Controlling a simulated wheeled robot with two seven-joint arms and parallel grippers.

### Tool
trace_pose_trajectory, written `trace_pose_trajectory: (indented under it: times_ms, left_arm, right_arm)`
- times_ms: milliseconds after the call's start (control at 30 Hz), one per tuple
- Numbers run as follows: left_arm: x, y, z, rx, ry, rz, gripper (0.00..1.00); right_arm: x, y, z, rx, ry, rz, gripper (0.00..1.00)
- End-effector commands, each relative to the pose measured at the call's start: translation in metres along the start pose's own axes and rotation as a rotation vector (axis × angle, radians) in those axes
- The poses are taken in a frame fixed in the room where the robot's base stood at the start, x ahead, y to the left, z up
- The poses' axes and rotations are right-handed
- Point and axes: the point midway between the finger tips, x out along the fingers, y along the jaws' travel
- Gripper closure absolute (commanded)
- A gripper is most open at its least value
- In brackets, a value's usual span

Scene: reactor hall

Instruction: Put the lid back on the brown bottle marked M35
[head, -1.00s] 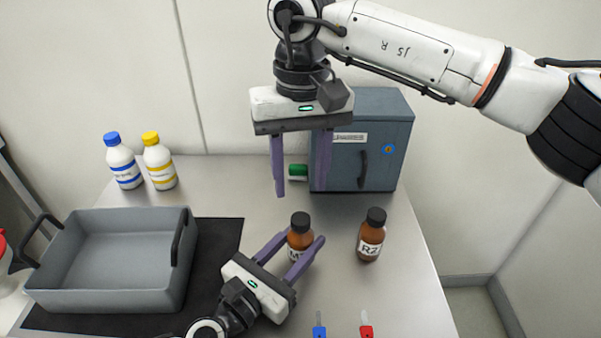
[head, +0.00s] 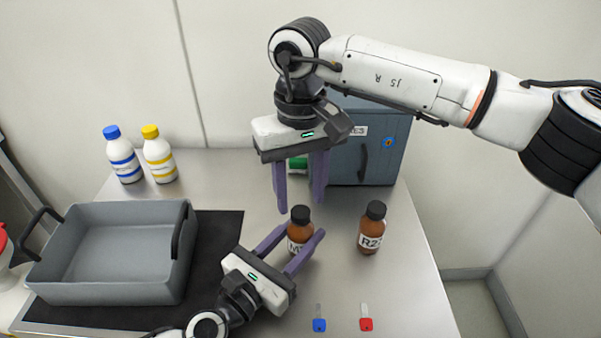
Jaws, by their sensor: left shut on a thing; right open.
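The brown bottle marked M35 (head: 297,245) stands upright on the table; only the start of its label shows. A black lid (head: 300,215) sits on its top; I cannot tell whether it is screwed tight. My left gripper (head: 301,240) is shut on the bottle's body, one finger on each side. My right gripper (head: 300,207) points down just above the bottle, open, with its fingertips spread to either side of the lid and apart from it.
A second brown bottle, R2-something (head: 371,230), stands close at the right. A grey tray (head: 110,291) is on the left on a dark mat (head: 218,228). Blue (head: 319,325) and red (head: 366,324) tagged items lie in front. A grey-blue cabinet (head: 385,165) and a green-capped item (head: 297,164) are behind.

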Motion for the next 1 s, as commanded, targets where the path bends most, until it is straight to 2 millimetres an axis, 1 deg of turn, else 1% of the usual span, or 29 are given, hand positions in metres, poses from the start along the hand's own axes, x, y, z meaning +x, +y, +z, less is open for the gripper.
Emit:
trace_pose_trajectory:
  times_ms: [33,100,200,333,567,667,800,833,1000]
  left_arm:
    - [0.000,0.000,0.000,0.000,0.000,0.000,1.00]
    - [0.000,0.000,0.000,0.000,0.000,0.000,1.00]
    - [0.000,0.000,0.000,0.000,0.000,0.000,1.00]
    - [0.000,0.000,0.000,0.000,0.000,0.000,1.00]
    - [0.000,0.000,0.000,0.000,0.000,0.000,1.00]
    - [0.000,0.000,0.000,0.000,0.000,0.000,1.00]
    - [0.000,0.000,0.000,0.000,0.000,0.000,1.00]
    - [0.000,0.000,0.000,0.000,0.000,0.000,1.00]
    - [0.000,0.000,0.000,0.000,0.000,0.000,1.00]
  right_arm:
    - [0.008,0.000,0.000,0.000,-0.001,0.000,0.58]
    - [0.016,0.000,0.000,0.001,-0.002,0.000,0.58]
    - [0.023,0.000,0.000,0.001,0.000,0.000,0.58]
    - [0.028,0.000,0.000,0.000,0.001,0.000,0.58]
    - [0.028,0.000,0.000,0.000,0.001,0.000,0.58]
    - [0.028,0.000,0.000,0.000,0.001,0.000,0.73]
    - [0.028,0.000,0.000,0.000,0.001,0.000,0.97]
    - [0.028,0.000,0.000,0.000,0.001,0.000,1.00]
    - [0.028,0.000,0.000,0.017,0.001,0.000,1.00]
